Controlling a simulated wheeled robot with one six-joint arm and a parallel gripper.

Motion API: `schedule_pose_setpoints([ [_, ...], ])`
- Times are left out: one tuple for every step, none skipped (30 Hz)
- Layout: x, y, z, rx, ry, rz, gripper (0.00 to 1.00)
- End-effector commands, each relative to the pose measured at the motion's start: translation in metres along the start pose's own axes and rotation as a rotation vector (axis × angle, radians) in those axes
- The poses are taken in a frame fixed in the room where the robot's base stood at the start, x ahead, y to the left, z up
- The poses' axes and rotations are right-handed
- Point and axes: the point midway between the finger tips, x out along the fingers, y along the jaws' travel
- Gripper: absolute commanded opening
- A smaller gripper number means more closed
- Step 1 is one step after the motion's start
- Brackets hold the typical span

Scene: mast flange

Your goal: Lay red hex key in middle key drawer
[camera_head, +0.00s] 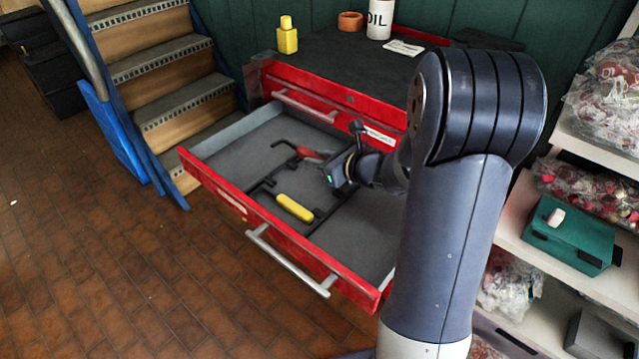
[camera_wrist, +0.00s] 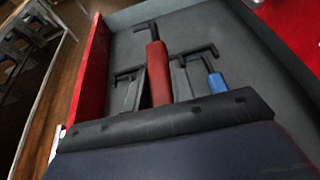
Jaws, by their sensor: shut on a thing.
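My gripper (camera_head: 327,160) is shut on the red hex key (camera_head: 309,153), over the inside of the open red-fronted drawer (camera_head: 245,135). In the wrist view, the red handle (camera_wrist: 158,72) is between the two fingers (camera_wrist: 160,82), with the black bent end pointing away over the grey drawer floor. I cannot tell whether the key touches the floor. A yellow-handled key (camera_head: 295,207) lies in the drawer nearer its front. A blue-handled key (camera_wrist: 217,82) shows right of the gripper in the wrist view and is hidden in the head view.
A shut red drawer (camera_head: 305,106) is above the open one. The cabinet top holds a yellow bottle (camera_head: 287,36), an oil can (camera_head: 380,19) and an orange ring-like item (camera_head: 350,21). Shelves stand at right, stairs (camera_head: 185,100) at left. The drawer's left part is bare.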

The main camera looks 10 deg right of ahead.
Motion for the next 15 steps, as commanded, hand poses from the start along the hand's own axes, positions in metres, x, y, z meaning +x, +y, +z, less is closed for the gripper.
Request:
schedule_pose_setpoints([
  [0.0048,-0.0010,-0.0124,-0.005,0.002,0.009,0.00],
  [0.0055,-0.0012,-0.0146,-0.007,0.003,0.014,0.00],
  [0.0061,-0.0012,-0.0173,-0.009,0.006,0.021,0.00],
  [0.0065,-0.0013,-0.0187,-0.009,0.008,0.024,0.00],
  [0.0067,-0.0014,-0.0198,-0.010,0.009,0.027,0.00],
  [0.0068,-0.0013,-0.0208,-0.011,0.011,0.030,0.00],
  [0.0068,-0.0013,-0.0212,-0.012,0.012,0.032,0.00],
  [0.0068,-0.0013,-0.0213,-0.012,0.013,0.033,0.00],
  [0.0067,-0.0013,-0.0212,-0.013,0.013,0.034,0.00],
  [0.0066,-0.0013,-0.0210,-0.013,0.014,0.034,0.00],
  [0.0065,-0.0012,-0.0207,-0.013,0.014,0.034,0.00],
  [0.0064,-0.0012,-0.0204,-0.013,0.014,0.034,0.00],
  [0.0064,-0.0012,-0.0203,-0.012,0.014,0.034,0.00],
  [0.0064,-0.0012,-0.0202,-0.013,0.013,0.034,0.00],
  [0.0064,-0.0012,-0.0202,-0.012,0.013,0.034,0.00],
])
